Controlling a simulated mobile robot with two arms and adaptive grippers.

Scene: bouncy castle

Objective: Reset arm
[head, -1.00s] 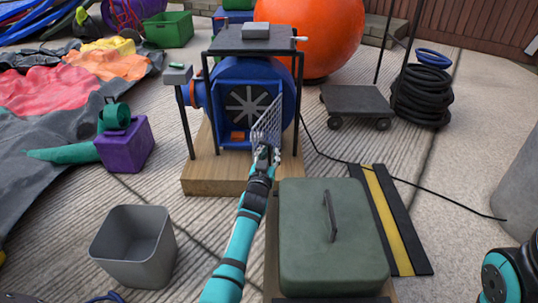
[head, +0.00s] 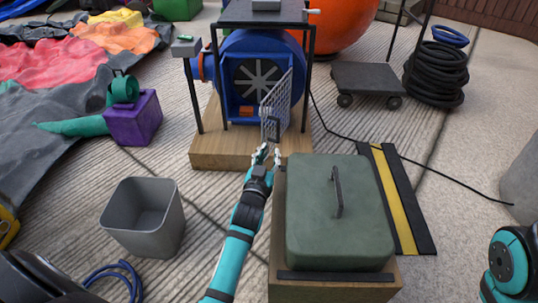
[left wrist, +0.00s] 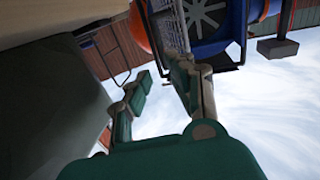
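My left arm (head: 238,240) reaches up the middle of the head view. Its left gripper (head: 267,156) is open and empty, just in front of the blower's opened mesh grille (head: 275,106). The blue blower (head: 255,78) with its grey fan stands on a wooden base (head: 235,151). In the left wrist view the two fingers of the left gripper (left wrist: 160,88) are apart with nothing between them, and the grille (left wrist: 168,28) and blower (left wrist: 208,20) show beyond. My right arm shows only as a teal and black joint at the right edge; its gripper is not in view.
A green lidded box (head: 335,220) stands right of my left arm. A grey bin (head: 143,215) stands to the left. A purple block (head: 132,123), a black cart (head: 366,80) and coiled hose (head: 436,75) lie around. A yellow-black ramp (head: 392,200) and cable cross the right floor.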

